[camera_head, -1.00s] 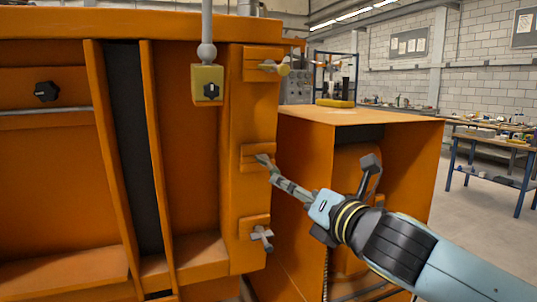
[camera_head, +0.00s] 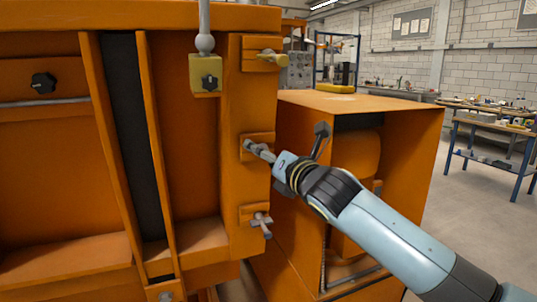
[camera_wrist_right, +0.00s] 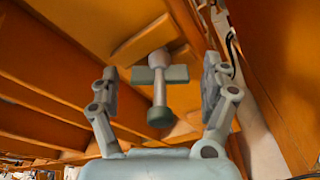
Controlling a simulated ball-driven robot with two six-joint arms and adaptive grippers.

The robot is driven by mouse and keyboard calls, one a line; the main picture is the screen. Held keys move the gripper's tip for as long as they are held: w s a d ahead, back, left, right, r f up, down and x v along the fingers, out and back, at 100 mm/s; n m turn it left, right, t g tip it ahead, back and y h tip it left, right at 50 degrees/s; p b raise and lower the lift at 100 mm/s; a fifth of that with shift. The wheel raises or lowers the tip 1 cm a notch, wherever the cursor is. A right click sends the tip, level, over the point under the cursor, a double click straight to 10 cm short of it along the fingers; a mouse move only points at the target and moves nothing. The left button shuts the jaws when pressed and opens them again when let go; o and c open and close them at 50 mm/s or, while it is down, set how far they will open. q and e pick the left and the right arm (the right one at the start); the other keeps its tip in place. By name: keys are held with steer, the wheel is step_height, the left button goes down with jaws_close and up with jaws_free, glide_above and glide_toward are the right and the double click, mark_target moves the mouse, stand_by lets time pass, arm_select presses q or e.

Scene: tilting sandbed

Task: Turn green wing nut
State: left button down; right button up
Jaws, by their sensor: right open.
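A grey-green wing nut (camera_wrist_right: 175,73) sits on a stud on an orange block in the right wrist view. Its two wings spread left and right, and the stud's dark green end points toward me. My right gripper (camera_wrist_right: 160,73) is open, with one finger on each side of the wing nut and gaps to both wings. In the head view my right gripper (camera_head: 259,151) is at the middle block of the orange post; the nut there is hard to tell apart from the fingers. My left gripper is not in view.
An orange cabinet (camera_head: 300,190) stands close behind my right arm.

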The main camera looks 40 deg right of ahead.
steer(key=c, duration=1.2)
